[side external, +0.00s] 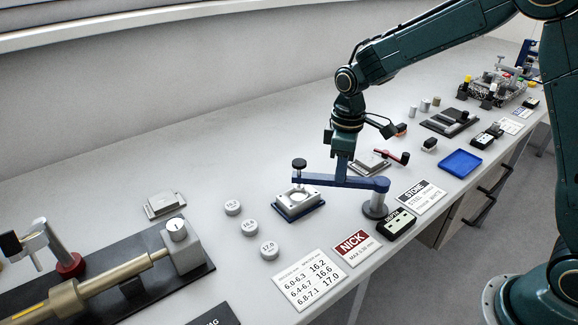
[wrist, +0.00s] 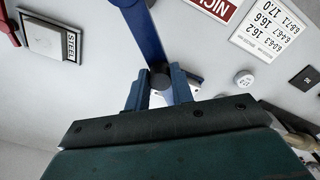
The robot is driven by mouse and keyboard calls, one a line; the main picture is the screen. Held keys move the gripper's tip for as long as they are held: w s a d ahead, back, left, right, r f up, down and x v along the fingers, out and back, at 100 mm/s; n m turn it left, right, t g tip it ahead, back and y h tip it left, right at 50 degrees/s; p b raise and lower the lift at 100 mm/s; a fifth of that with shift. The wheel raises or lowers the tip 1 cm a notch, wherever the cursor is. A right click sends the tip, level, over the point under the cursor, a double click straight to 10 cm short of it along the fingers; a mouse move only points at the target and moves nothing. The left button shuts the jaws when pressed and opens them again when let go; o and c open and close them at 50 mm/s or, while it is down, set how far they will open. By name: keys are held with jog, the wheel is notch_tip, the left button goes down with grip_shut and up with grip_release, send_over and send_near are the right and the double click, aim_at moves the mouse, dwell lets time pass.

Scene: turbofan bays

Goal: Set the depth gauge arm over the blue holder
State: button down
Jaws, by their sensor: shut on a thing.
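The depth gauge arm (side external: 365,183) is a blue bar on a grey post, with a black knob (side external: 299,164) at its free end. It also shows in the wrist view (wrist: 142,32). My gripper (side external: 341,178) is shut on the bar, between post and knob; in the wrist view its fingers (wrist: 160,98) stand either side of it. The blue holder (side external: 313,208) lies on the bench with a silver block (side external: 296,202) in it. The knob end is above this holder, which is mostly hidden in the wrist view.
A dark digital readout (side external: 398,224) stands beside the post. A red arm (side external: 391,156) and another silver block (side external: 370,163) are behind my gripper. Several grey round pieces (side external: 249,227) stand to the left. A NICK card (side external: 356,246) lies in front.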

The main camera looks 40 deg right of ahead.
jog(key=shift+a, duration=0.1)
jog(key=c, duration=1.2)
grip_release()
notch_tip(320, 180, up, 14)
jog(key=shift+s, duration=0.2)
jog(key=s+d+r+m+t, duration=0.1)
jog(key=s+r+m, duration=0.1)
jog(key=s, duration=0.5)
jog(key=s+d+r+m+t, duration=0.2)
jog(key=s+r, duration=0.1)
jog(key=s, duration=0.3)
jog(key=s+f+m+t, duration=0.2)
jog(key=s+f+m, duration=0.1)
jog(key=s, duration=0.9)
jog(key=shift+s+d+f+t, duration=0.25)
jog(key=shift+d+f+t, duration=0.05)
jog(key=shift+d, duration=0.15)
